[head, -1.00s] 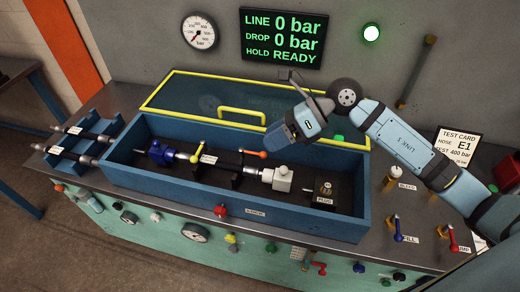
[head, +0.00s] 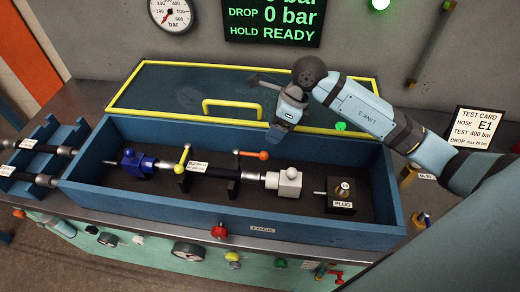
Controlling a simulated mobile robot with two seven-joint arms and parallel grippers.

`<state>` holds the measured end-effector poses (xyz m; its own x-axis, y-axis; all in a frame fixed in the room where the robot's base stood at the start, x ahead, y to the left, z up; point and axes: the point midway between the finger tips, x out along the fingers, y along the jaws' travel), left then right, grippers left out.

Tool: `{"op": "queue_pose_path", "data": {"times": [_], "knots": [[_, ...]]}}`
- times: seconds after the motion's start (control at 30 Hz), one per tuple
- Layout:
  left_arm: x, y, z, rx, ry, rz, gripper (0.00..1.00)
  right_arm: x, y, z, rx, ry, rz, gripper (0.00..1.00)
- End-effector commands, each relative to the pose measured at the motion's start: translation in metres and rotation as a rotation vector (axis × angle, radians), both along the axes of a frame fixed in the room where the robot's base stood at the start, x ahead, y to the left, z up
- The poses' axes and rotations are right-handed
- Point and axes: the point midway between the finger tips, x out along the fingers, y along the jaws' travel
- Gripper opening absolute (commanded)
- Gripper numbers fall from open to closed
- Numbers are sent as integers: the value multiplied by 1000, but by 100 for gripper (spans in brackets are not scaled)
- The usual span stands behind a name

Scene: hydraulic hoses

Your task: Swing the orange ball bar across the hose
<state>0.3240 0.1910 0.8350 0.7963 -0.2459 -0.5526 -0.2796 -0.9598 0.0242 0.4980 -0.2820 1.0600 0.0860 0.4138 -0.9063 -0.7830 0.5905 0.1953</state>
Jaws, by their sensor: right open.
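The orange ball bar (head: 250,153) sits at the far side of the hose, in the middle of the blue trough (head: 130,193). It points right, roughly along the hose, with its orange ball at the right end. The black hose (head: 218,172) lies lengthwise in the trough between a blue fitting (head: 135,162) and a white block (head: 289,181). My right gripper (head: 275,137) is open and empty, pointing down just above and right of the orange ball, apart from it. My left gripper is out of view.
A yellow ball bar (head: 183,157) lies across the hose to the left. The yellow-framed clear lid (head: 150,92) stands open behind the trough. A plug block (head: 341,196) is at the trough's right. Other hoses (head: 38,180) rest in a rack at left. The display reads READY.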

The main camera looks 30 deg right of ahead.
Motion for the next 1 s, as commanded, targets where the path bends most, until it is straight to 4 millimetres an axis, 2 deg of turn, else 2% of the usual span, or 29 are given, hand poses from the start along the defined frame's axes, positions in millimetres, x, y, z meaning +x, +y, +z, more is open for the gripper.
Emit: {"op": "queue_pose_path", "data": {"times": [0.2, 0.4, 0.6, 0.87, 1.0], "knots": [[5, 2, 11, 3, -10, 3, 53, 3, 21, -42, 3, 5, -1, 53], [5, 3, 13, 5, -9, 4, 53, 7, 33, -69, 3, 1, -1, 53], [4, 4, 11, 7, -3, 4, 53, 8, 37, -81, 1, 1, -1, 53], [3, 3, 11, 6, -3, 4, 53, 8, 37, -81, 1, -1, 0, 53], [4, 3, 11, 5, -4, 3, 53, 8, 37, -81, 1, -1, 0, 21]]}}
